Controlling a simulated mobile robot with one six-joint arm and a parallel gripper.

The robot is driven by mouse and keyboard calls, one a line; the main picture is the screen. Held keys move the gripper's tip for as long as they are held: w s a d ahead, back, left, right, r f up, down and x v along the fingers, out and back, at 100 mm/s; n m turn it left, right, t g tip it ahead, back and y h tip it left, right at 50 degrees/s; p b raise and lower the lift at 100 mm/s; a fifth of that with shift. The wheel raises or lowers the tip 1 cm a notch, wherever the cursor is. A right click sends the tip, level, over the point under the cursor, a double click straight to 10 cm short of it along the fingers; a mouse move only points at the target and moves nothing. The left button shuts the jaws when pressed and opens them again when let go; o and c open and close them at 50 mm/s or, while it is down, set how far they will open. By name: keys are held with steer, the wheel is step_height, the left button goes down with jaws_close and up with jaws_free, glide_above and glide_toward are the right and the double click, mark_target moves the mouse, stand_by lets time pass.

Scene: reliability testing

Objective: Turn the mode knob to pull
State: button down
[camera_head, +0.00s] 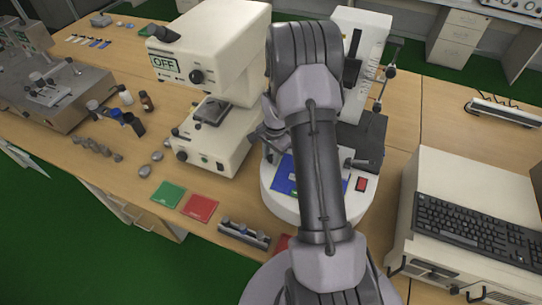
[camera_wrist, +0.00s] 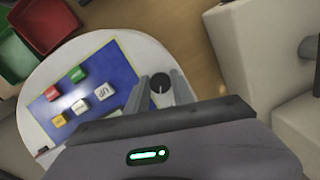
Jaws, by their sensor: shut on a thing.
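The tester stand has a rounded white base (camera_head: 283,204) with a blue control panel (camera_head: 334,188). In the wrist view the blue panel (camera_wrist: 117,73) carries several coloured buttons, one of them marked UP (camera_wrist: 102,92). The dark round mode knob (camera_wrist: 160,81) is at the panel's right end in that view. My gripper (camera_wrist: 158,92) is shut on it, a finger on each side. The knob's pointer and mode labels cannot be read. In the head view my arm covers much of the panel and hides the knob; part of my gripper (camera_head: 268,143) shows left of the arm.
A white instrument (camera_head: 222,45) showing OFF stands close on the left. A cream cabinet with a keyboard (camera_head: 463,228) stands on the right. A red switch (camera_head: 361,184) is on the base. Green (camera_head: 168,194) and red (camera_head: 200,207) trays lie in front at left.

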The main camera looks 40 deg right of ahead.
steer(key=shift+n, duration=0.3)
steer(key=n, duration=0.2)
steer(key=n+g, duration=0.1)
steer(key=n, duration=0.2)
steer(key=shift+w+g+h, duration=0.1)
steer(key=shift+g+h, duration=0.2)
steer(key=shift+h, duration=0.1)
steer(key=n+h, duration=0.1)
steer(key=n, duration=0.4)
steer(key=shift+n+g, duration=0.3)
steer(key=c, duration=1.1)
jaws_free()
steer(key=w+a+r+p, duration=0.2)
steer(key=a+r+p, duration=0.1)
steer(key=r, duration=1.4)
